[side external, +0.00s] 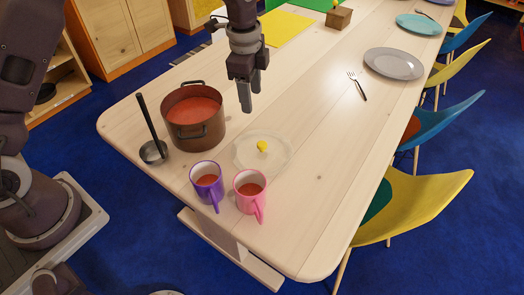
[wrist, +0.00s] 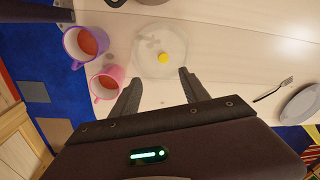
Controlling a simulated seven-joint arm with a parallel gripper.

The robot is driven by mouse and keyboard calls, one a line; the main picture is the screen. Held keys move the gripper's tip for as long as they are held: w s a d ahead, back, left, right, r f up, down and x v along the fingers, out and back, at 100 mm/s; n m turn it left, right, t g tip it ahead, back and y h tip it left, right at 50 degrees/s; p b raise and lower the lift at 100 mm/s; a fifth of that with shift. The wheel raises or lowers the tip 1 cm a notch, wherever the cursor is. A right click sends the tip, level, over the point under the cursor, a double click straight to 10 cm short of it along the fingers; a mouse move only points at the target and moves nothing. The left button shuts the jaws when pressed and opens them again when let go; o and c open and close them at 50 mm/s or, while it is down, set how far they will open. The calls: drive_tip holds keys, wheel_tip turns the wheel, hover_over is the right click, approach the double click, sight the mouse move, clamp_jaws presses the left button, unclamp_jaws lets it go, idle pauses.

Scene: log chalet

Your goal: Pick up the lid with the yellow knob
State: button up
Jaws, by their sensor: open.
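A clear round lid (side external: 273,160) with a yellow knob (side external: 262,146) lies flat on the wooden table, right of the pot and behind the two mugs. In the wrist view the lid (wrist: 142,60) and its yellow knob (wrist: 163,58) are ahead of the fingertips, slightly left of their middle. My gripper (side external: 245,103) hangs above the table, above and beyond the lid in the side view, fingers pointing down. In the wrist view my gripper (wrist: 157,76) has its two fingers apart with nothing between them. It does not touch the lid.
A brown pot of red soup (side external: 190,118) stands left of the lid, with a ladle (side external: 153,150) beside it. A purple mug (side external: 206,183) and a pink mug (side external: 249,190) stand close in front. A fork (side external: 357,86) and grey plate (side external: 393,63) lie right. The table's middle is clear.

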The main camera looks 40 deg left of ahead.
sight(262, 144)
drive_tip(key=f+m, duration=0.1)
drive_tip(key=f, duration=0.2)
drive_tip(key=w+d+f+m, duration=0.1)
drive_tip(key=f, duration=0.3)
drive_tip(key=w+f+m+g, duration=0.1)
drive_tip(key=f, duration=0.3)
drive_tip(key=shift+w+d+f, duration=0.2)
drive_tip(key=shift+d+f, duration=0.05)
drive_tip(key=f, duration=0.7)
drive_tip(key=shift+w+a+f, duration=0.1)
drive_tip(key=shift+w+a, duration=0.1)
drive_tip(key=shift+w, duration=0.1)
clamp_jaws()
